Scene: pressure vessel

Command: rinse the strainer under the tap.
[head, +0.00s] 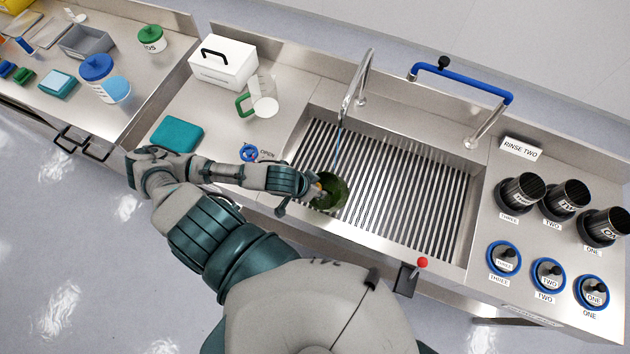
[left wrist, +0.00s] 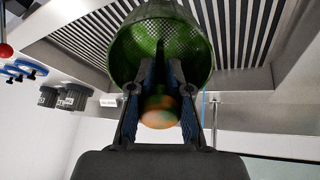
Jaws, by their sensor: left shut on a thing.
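The strainer (head: 331,195) is a green mesh basket over the left part of the sink. In the left wrist view the strainer (left wrist: 160,45) shows its open mesh body, with a round orange-and-green end between my fingers. My left gripper (head: 314,189) is shut on that end; its dark fingers (left wrist: 155,88) stand on both sides of it. The tap (head: 361,82) is a curved metal spout behind the sink. A thin blue stream (head: 340,140) runs down from it toward the strainer; whether it meets the mesh I cannot tell. My right gripper is not in view.
The sink (head: 400,190) has a slatted floor, clear to the right. A blue valve (head: 249,153) marked OPEN is at its left. A blue bar (head: 460,80) stands behind. Black cylinders (head: 520,192) and blue-ringed knobs (head: 504,257) are right. A red-tipped lever (head: 422,263) is in front.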

